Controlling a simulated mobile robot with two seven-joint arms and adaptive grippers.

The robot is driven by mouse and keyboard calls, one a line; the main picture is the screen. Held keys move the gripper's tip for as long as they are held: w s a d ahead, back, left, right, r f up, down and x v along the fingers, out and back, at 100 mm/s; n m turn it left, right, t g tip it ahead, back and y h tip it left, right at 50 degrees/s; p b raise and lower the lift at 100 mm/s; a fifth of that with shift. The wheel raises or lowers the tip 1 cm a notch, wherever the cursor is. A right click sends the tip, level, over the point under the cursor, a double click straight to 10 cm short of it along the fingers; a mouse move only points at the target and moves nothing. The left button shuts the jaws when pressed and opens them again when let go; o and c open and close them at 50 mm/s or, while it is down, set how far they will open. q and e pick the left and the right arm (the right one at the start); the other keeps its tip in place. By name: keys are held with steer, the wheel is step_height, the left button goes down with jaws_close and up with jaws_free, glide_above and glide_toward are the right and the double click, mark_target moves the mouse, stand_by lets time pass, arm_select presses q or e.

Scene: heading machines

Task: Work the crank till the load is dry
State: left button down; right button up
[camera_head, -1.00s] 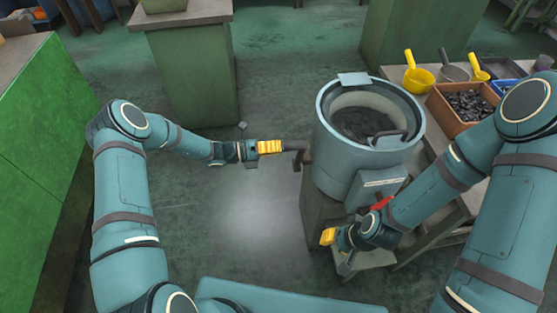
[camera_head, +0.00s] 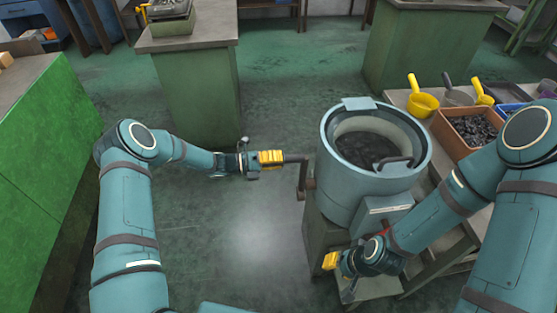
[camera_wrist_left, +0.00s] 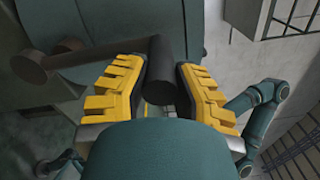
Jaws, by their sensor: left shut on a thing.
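The drum machine (camera_head: 345,195) is a teal-grey open tub on a stand, right of centre in the head view. Its load (camera_head: 365,150) is a dark mass inside; I cannot tell whether it is wet. The crank arm (camera_head: 302,184) is on the drum's left side, with the handle sticking out to the left. My left gripper (camera_head: 271,158) is shut on this handle. In the left wrist view the dark crank handle (camera_wrist_left: 161,75) lies between the yellow fingers. My right gripper (camera_head: 331,260) is low in front of the drum; its jaws are not clear.
A red part (camera_head: 374,247) shows beside my right wrist. A side table (camera_head: 398,97) at right carries yellow scoops (camera_head: 423,101) and an orange bin (camera_head: 470,130) of dark pieces. Green cabinets stand at the left and back. Floor left of the drum is clear.

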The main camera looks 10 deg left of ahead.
arm_select(q)
steer(key=c, duration=0.7)
jaws_free()
steer(key=shift+d, duration=0.1)
steer(key=v, duration=1.2)
steer(key=shift+r, duration=0.1)
